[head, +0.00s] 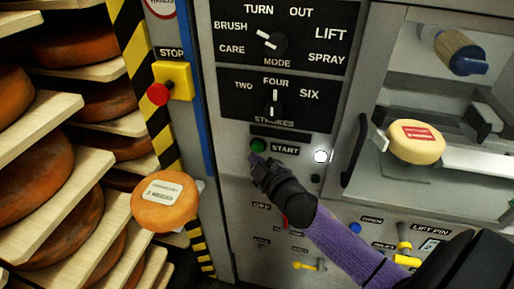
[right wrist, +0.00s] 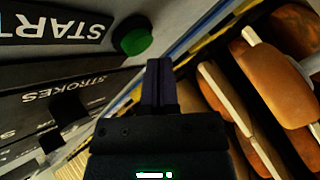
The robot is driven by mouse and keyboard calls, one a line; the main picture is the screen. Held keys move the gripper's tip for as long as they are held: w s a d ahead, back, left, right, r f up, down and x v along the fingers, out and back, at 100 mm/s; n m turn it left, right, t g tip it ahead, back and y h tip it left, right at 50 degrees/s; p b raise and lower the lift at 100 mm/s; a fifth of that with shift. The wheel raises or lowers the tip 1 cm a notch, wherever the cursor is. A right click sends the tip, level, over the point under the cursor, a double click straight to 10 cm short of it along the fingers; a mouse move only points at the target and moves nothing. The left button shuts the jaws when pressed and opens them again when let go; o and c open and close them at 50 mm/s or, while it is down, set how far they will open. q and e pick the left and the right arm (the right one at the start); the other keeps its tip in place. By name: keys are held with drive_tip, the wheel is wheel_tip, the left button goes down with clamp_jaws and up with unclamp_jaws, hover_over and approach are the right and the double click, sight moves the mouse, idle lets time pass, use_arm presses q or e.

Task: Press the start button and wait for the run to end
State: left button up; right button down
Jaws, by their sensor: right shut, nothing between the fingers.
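The green start button (head: 258,146) is on the grey machine panel, left of the START label (head: 285,150). It also shows in the right wrist view (right wrist: 135,40), just beyond and left of the fingertips. My right gripper (head: 256,160) is shut and empty, its tips just below the button in the head view. I cannot tell whether they touch it; in the wrist view they look slightly apart. A round lamp (head: 321,156) right of the label glows white. My left gripper is not in view.
Above are the MODE dial (head: 268,41) and the STROKES dial (head: 274,104), pointing up at FOUR. A red stop button (head: 158,94) is at left. A labelled orange cheese (head: 165,203) is beside the shelves. A pale cheese (head: 415,141) sits in the bay at right.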

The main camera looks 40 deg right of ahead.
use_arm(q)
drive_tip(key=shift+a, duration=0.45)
use_arm(e)
drive_tip(key=shift+w+d, duration=0.25)
drive_tip(key=shift+d, duration=0.1)
